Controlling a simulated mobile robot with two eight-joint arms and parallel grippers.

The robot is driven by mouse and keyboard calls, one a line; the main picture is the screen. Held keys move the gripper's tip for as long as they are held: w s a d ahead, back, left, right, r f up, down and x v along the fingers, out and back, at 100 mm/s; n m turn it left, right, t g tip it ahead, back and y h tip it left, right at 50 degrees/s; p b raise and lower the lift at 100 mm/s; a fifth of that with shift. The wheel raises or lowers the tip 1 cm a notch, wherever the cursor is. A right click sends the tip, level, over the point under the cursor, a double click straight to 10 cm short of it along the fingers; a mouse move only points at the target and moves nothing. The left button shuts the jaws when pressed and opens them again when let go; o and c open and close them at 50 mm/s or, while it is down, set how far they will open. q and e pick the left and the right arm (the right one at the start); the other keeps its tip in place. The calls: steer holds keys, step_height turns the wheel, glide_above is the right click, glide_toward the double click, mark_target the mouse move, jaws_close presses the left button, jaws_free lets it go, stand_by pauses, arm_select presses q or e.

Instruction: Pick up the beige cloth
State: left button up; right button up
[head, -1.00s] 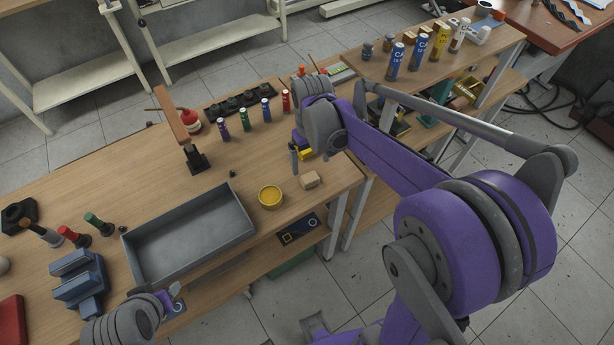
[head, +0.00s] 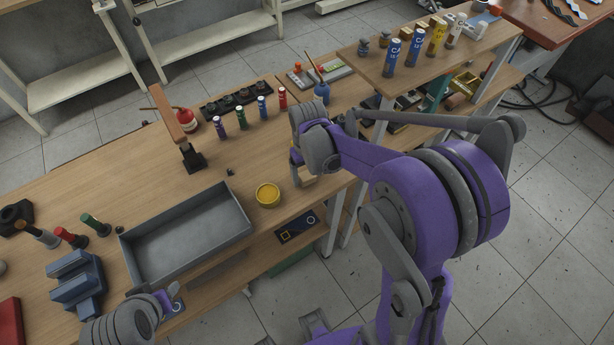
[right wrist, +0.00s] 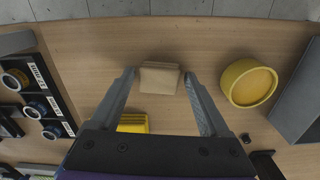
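The beige cloth is a small folded block near the bench's front edge. In the head view the cloth (head: 309,182) is partly hidden behind my right gripper (head: 299,180). In the right wrist view the cloth (right wrist: 159,79) lies between and just past the fingertips of my right gripper (right wrist: 159,74), which is open with a finger on either side. I see no clear contact with the cloth. My left gripper (head: 168,298) is low at the left, by the grey tray's front; its fingers are too small to judge.
A yellow round tub (right wrist: 248,83) stands right of the cloth in the right wrist view, beside the grey tray (head: 150,262). A yellow ridged piece (right wrist: 133,122) shows between the fingers near the palm. A black rack (right wrist: 40,90) stands left. Several coloured cylinders stand behind.

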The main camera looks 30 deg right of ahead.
mark_target(307, 176)
steer(key=c, duration=1.1)
arm_select(q)
steer(key=shift+w+r+p, duration=0.2)
steer(key=shift+r+p, duration=0.15)
steer(key=shift+r, duration=0.15)
arm_select(e)
steer(key=shift+o, duration=0.2)
step_height(307, 176, up, 10)
steer(key=o, duration=0.8)
steer(key=c, duration=0.6)
arm_select(q)
steer(key=shift+r, duration=0.1)
arm_select(e)
steer(key=shift+c, duration=0.2)
